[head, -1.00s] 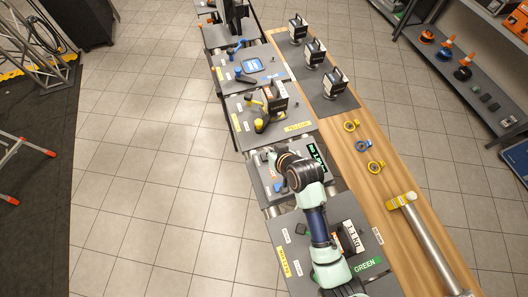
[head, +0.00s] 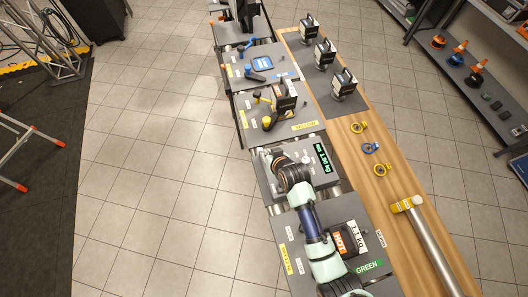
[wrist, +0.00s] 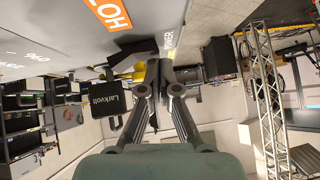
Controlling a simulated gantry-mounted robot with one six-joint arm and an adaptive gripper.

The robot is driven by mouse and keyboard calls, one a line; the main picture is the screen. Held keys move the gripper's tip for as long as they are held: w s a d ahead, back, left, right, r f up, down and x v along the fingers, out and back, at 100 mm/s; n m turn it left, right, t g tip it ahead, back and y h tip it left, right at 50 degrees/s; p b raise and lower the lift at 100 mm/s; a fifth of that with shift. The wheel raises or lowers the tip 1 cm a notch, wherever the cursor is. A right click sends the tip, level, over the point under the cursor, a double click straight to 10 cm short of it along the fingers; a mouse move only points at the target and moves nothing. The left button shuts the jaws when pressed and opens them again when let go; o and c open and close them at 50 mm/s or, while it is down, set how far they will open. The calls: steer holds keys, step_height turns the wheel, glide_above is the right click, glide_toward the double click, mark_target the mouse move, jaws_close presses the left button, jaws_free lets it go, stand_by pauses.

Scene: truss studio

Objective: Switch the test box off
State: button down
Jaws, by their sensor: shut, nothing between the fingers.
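A grey panel with a black and green display (head: 322,157) lies under the end of my arm in the head view. I cannot tell for sure that it is the test box. In the wrist view a grey panel (wrist: 75,28) fills the top left, with an orange HOT label (wrist: 110,13) and lettering that seems to read POWER. My gripper (wrist: 156,64) is shut and empty, its fingertips near that lettering and a dark part beside it. No switch shows clearly, and I cannot tell whether the fingertips touch anything. My wrist hides the fingers in the head view.
A GREEN station (head: 375,266) with an orange-labelled block is beside my arm. YELLOW (head: 303,126) and blue (head: 262,65) stations lie beyond. The wooden bench (head: 400,175) holds rings, black blocks and a yellow-ended bar (head: 407,204). Open floor lies left.

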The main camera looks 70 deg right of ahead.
steer(key=shift+s+d, duration=0.15)
steer(key=shift+s, duration=0.05)
steer(key=shift+s+d+r+p, duration=0.25)
steer(key=shift+s+d+p, duration=0.15)
steer(key=shift+s, duration=0.2)
steer(key=r+p, duration=0.5)
steer(key=shift+w+a+r, duration=0.15)
steer(key=shift+w+a, duration=0.1)
steer(key=shift+w, duration=0.15)
steer(key=s+a+r, duration=0.3)
steer(key=a+r, duration=0.2)
steer(key=a, duration=0.1)
steer(key=shift+a+r, duration=0.25)
steer(key=shift+a, duration=0.1)
